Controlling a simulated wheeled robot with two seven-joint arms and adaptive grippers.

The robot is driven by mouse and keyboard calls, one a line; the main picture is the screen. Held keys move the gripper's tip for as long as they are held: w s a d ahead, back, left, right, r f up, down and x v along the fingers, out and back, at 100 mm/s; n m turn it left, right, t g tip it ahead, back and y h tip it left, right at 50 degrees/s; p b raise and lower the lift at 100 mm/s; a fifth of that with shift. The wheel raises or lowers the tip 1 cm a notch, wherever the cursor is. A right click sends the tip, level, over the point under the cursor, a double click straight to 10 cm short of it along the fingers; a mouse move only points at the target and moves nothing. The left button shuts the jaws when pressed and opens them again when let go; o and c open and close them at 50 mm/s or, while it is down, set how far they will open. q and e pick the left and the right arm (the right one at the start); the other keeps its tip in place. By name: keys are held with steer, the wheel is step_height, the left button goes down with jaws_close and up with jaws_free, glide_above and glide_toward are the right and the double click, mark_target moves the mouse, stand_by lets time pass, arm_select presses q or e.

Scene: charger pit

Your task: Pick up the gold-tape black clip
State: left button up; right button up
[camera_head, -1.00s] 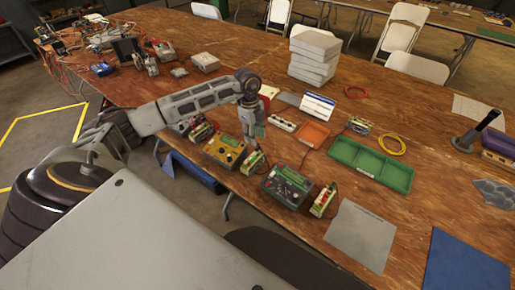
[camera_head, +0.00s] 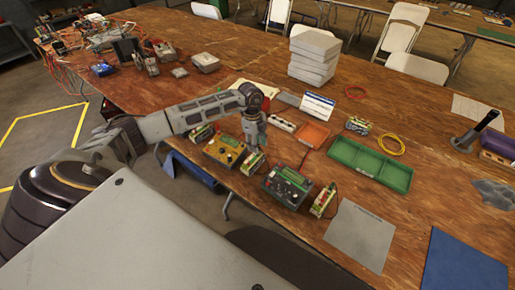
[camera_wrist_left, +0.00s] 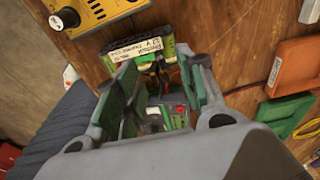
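My left gripper (camera_head: 256,148) points down just above a battery pack (camera_head: 253,164) in the head view. In the left wrist view its two green-lined fingers (camera_wrist_left: 160,72) are apart. Between them I see a small dark piece with a yellowish band, probably the gold-tape black clip (camera_wrist_left: 158,76). It lies close to the near edge of the labelled battery pack (camera_wrist_left: 138,47). I cannot tell whether the fingers touch the clip. In the head view the clip is too small or hidden to make out. My right gripper is not in view.
A yellow charger box (camera_head: 224,150) is left of the gripper and a dark green one (camera_head: 287,186) to its right. Another battery pack (camera_head: 322,201) stands beyond that. An orange tray (camera_head: 313,135) and a green divided tray (camera_head: 369,166) lie to the right. The table edge is near.

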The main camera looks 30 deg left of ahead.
arm_select(q)
steer(key=shift+d+f, duration=0.15)
steer(key=shift+f, duration=1.1)
jaws_close()
